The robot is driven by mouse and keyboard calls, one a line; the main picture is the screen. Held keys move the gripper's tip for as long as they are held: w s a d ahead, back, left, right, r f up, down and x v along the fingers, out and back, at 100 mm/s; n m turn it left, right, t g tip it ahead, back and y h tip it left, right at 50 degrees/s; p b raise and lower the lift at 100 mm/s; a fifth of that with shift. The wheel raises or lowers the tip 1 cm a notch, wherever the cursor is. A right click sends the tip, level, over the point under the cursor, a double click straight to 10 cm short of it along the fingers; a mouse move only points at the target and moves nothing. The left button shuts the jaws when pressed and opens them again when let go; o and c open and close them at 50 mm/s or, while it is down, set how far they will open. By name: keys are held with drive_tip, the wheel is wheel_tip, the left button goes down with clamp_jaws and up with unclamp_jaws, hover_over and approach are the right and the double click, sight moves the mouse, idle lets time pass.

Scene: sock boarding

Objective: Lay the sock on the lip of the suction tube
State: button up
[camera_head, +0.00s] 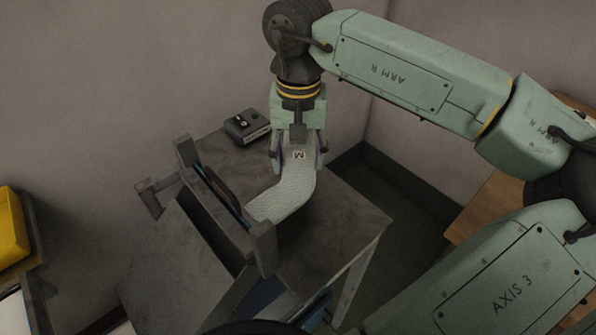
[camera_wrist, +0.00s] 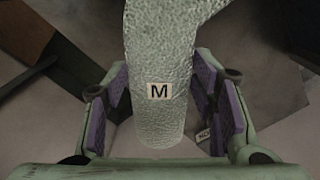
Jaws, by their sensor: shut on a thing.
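The sock (camera_head: 291,192) is pale grey, textured, with a white "M" label near its held end. My gripper (camera_head: 298,158) points down above the table and is shut on the sock. From there the sock runs down and bends left towards a grey frame. I cannot tell whether its far end touches the frame. In the wrist view the sock (camera_wrist: 157,60) lies between the purple pads of my gripper (camera_wrist: 162,98), its labelled end towards the camera. I cannot pick out the suction tube or its lip with certainty.
The grey frame (camera_head: 263,246), with posts and a sloping panel (camera_head: 178,262), stands at the table's left. A small dark box (camera_head: 247,127) with knobs sits at the back of the grey table (camera_head: 345,220). A yellow bin (camera_head: 12,228) is far left. The table's right side is clear.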

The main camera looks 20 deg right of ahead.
sight(299, 176)
drive_tip(key=shift+f, duration=2.6)
drive_tip(key=shift+f, duration=0.1)
drive_tip(key=shift+f, duration=0.1)
drive_tip(key=o, duration=1)
wheel_tip(299, 176, up, 12)
drive_tip(key=shift+r+b, duration=0.25)
drive_tip(key=shift+b, duration=0.1)
